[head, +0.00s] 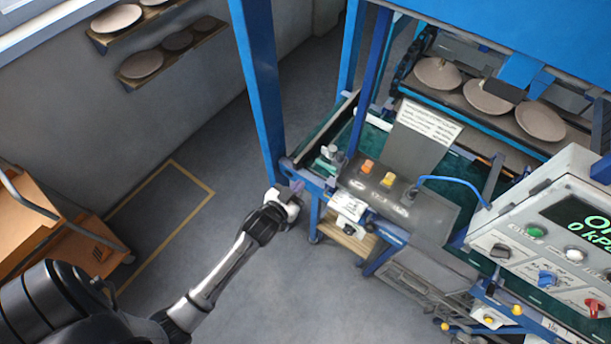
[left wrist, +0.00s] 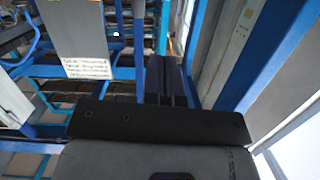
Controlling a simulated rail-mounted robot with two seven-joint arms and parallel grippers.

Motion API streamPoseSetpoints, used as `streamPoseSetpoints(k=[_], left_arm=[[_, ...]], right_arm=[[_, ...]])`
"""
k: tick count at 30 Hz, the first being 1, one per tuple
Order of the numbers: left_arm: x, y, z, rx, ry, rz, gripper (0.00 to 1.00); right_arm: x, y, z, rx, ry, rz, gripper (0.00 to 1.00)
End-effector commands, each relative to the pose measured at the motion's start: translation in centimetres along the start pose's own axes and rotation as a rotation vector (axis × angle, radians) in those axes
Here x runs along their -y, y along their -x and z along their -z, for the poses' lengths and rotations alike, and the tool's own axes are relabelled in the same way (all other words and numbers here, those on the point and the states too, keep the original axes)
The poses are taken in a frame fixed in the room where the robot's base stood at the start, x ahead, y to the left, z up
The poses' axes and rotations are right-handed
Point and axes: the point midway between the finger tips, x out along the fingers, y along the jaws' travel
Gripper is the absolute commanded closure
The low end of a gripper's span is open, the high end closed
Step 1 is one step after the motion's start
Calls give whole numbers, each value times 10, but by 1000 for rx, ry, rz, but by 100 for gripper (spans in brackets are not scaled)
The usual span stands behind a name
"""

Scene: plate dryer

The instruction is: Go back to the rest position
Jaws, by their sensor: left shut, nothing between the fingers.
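My left arm comes in from the lower left of the head view and reaches toward the blue machine frame. My left gripper (head: 293,189) is at its end, next to the foot of a blue upright post (head: 262,85). I cannot tell whether it touches the frame. In the left wrist view the dark fingers (left wrist: 165,82) lie together, shut with nothing between them. My right gripper is in neither view.
The blue plate dryer carries several plates (head: 488,97) on its rack. A control box (head: 560,235) with a green display stands at the right. An orange cabinet (head: 85,250) is at the left, near a yellow floor marking (head: 172,255). Wall shelves (head: 170,55) hold more plates. The floor between is clear.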

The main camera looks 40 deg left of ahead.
Motion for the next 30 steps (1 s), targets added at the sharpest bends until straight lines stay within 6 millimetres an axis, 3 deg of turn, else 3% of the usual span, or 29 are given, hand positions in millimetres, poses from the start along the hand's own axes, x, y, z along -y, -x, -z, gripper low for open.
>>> streamPoseSetpoints(k=[11, 14, 19, 22, 26, 30], left_arm=[[0, 4, -1, 6, -5, 1, 100], [1, 4, -10, 63, -12, 5, 100], [3, 13, -45, 318, -21, 16, 100], [2, 28, -49, 483, -20, 12, 100], [-8, 56, -38, 660, -23, -19, 100], [-21, 105, -12, 818, -41, -76, 100]], right_arm=[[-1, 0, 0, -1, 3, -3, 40], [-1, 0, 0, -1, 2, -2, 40], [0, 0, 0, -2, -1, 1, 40], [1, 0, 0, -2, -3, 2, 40], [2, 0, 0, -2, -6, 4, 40], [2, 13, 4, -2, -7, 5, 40]])
